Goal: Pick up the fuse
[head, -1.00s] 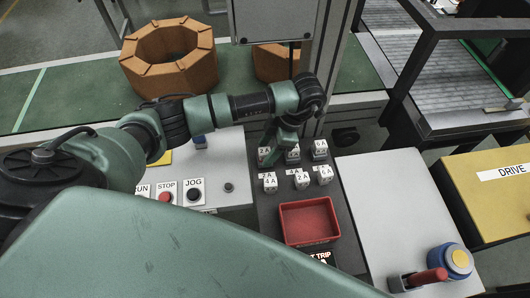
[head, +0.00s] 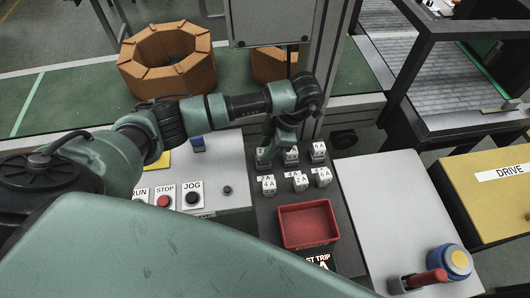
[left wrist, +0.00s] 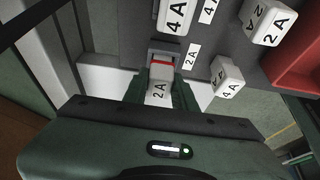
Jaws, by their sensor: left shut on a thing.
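A white fuse marked 2A (left wrist: 158,95) shows in the left wrist view, between the fingers of my left gripper (left wrist: 159,88). The gripper is shut on it. A red band and a grey slot frame (left wrist: 178,48) show at the fuse's far end; I cannot tell whether it is still seated. In the head view my left gripper (head: 266,158) points down at the back left of the dark fuse panel (head: 265,215) and largely hides this fuse. My right gripper is not in view.
Several other white fuses stand close by, including a 4A one (head: 268,184) and a 2A one (head: 301,181). An empty red tray (head: 307,226) lies in front of them. Stop (head: 163,200) and jog (head: 192,197) buttons are left. The white surface right (head: 375,200) is mostly clear.

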